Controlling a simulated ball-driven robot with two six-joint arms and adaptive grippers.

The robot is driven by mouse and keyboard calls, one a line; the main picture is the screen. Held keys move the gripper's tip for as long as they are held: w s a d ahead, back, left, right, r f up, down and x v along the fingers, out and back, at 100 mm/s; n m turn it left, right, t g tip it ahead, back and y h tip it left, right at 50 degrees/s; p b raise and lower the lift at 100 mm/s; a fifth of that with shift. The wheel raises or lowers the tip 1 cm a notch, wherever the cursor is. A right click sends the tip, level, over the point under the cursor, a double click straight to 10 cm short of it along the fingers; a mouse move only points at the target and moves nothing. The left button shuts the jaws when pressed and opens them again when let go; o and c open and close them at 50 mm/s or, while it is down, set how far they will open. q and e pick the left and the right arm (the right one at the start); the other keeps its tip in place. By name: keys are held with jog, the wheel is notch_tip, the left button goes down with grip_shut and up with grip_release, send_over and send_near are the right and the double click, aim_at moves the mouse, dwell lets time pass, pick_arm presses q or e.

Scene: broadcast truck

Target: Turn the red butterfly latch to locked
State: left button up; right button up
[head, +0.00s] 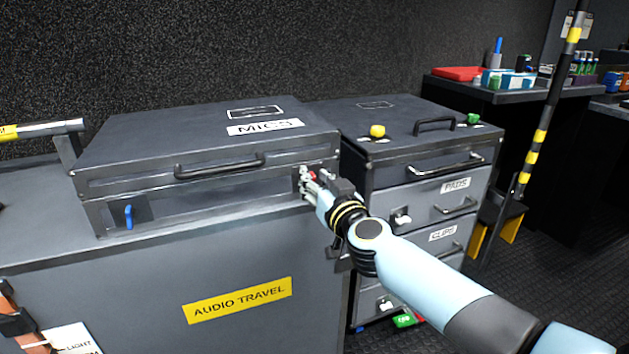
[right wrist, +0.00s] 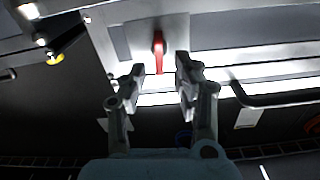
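The MICS case (head: 200,140) sits on the audio travel cabinet. The red butterfly latch (head: 312,175) is at the right end of its front, mostly hidden by my right gripper (head: 307,184) in the head view. In the right wrist view the red latch (right wrist: 158,52) stands upright in the picture on a grey plate. My right gripper (right wrist: 159,70) is open, one finger on each side of the latch's lower end, with gaps visible; contact cannot be told. A blue latch (head: 128,216) is at the case's left front. My left gripper is out of view.
The case handle (head: 218,168) juts out left of my right gripper. A drawer unit (head: 425,205) with handles and a yellow knob (head: 377,131) stands close on the right. A striped pole (head: 540,136) stands further right. Bare cabinet top (head: 40,235) shows at left.

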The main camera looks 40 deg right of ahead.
jog(key=shift+w+d, duration=0.15)
jog(key=shift+w, duration=0.35)
jog(key=shift+c, duration=0.2)
jog(key=shift+r, duration=0.1)
grip_shut()
